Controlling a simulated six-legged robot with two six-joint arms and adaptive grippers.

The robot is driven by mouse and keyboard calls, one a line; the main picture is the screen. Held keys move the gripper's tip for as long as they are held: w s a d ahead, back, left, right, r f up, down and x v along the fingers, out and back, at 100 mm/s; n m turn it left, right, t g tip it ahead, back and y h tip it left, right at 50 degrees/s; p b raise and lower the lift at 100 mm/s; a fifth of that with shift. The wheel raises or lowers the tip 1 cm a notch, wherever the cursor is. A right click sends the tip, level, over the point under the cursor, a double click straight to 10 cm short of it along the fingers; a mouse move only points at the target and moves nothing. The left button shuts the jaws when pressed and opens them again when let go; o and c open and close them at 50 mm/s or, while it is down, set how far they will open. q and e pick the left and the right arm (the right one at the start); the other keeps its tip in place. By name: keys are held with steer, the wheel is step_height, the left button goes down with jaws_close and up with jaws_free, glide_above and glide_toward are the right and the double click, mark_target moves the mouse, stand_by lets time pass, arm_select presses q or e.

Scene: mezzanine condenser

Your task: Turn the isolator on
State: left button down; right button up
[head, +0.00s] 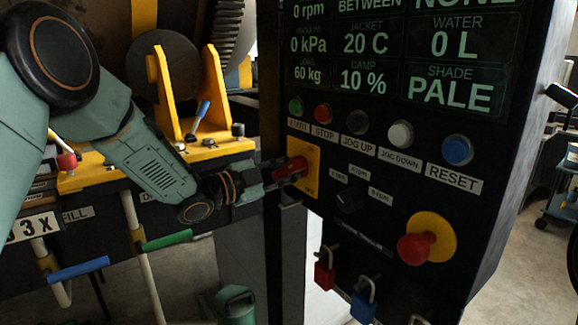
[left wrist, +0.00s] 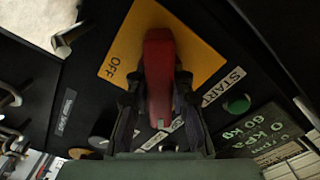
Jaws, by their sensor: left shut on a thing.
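The isolator is a red handle (head: 291,169) on a yellow plate (head: 312,172) at the left edge of the black control panel. In the left wrist view the red handle (left wrist: 159,60) runs up the picture across the yellow plate (left wrist: 122,58). OFF shows on the plate to the left of the handle there. My left gripper (head: 274,178) reaches in from the left and is shut on the handle. In the left wrist view its fingers (left wrist: 158,100) lie one on each side of the handle. My right gripper is not in view.
Start (head: 296,107), stop (head: 323,113) and reset (head: 457,150) buttons sit near the handle's right. A red emergency stop (head: 414,249) on a yellow disc is lower right. Red (head: 325,272) and blue (head: 363,306) padlocks hang below. A yellow bracket (head: 215,85) stands behind my arm.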

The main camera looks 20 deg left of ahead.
arm_select(q)
steer(key=shift+n, duration=0.7)
steer(key=shift+p, duration=0.3)
steer(key=c, duration=1.2)
jaws_free()
steer(key=shift+o, duration=0.2)
steer(key=shift+a, duration=0.1)
steer(key=v, duration=1.2)
steer(key=shift+n, duration=0.4)
